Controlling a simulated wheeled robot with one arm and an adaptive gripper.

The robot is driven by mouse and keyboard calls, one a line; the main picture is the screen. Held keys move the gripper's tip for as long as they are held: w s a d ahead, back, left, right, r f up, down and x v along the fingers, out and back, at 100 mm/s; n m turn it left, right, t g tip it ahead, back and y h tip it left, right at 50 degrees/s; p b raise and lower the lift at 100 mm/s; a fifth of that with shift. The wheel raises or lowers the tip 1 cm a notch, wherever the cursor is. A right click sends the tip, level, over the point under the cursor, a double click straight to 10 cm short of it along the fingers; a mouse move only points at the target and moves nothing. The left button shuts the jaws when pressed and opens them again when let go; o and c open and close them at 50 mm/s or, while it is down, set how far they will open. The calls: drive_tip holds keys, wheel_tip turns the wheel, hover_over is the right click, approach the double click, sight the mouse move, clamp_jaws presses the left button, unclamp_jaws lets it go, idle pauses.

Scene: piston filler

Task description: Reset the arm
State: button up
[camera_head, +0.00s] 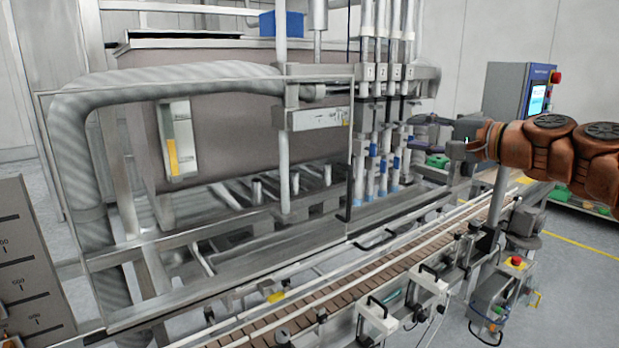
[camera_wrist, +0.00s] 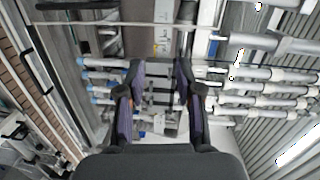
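My orange-brown arm (camera_head: 550,150) reaches in from the right in the head view. My gripper (camera_head: 425,128) is at its left end, in front of the filler's row of nozzles (camera_head: 383,160). In the wrist view my gripper (camera_wrist: 160,72) shows two dark fingers spread apart with a gap between them. Nothing is held between them. The nozzles and white cylinders (camera_wrist: 262,90) show behind and beside the fingers in the wrist view.
A conveyor (camera_head: 330,300) with a brown slatted belt runs along the front below the nozzles. A large corrugated hose (camera_head: 170,80) and tank stand at the left. A blue control panel (camera_head: 520,95) stands at the back right.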

drive_tip(key=s+a+f+n+g+h, duration=0.3)
drive_tip(key=s+a+f+n+g, duration=0.45)
drive_tip(key=s+a+f, duration=0.9)
drive_tip(key=s+d+f+n+g+h, duration=0.1)
drive_tip(key=s+d+f+g+h, duration=0.2)
drive_tip(key=s+d+f, duration=0.3)
drive_tip(key=s+d+f+g+h, duration=0.4)
drive_tip(key=s+d+f, duration=0.3)
drive_tip(key=s+f, duration=0.8)
drive_tip(key=s+h, duration=0.1)
drive_tip(key=s, duration=0.3)
drive_tip(key=shift+d+n, duration=0.2)
drive_tip(key=shift+n, duration=0.15)
drive_tip(key=shift+o, duration=0.6)
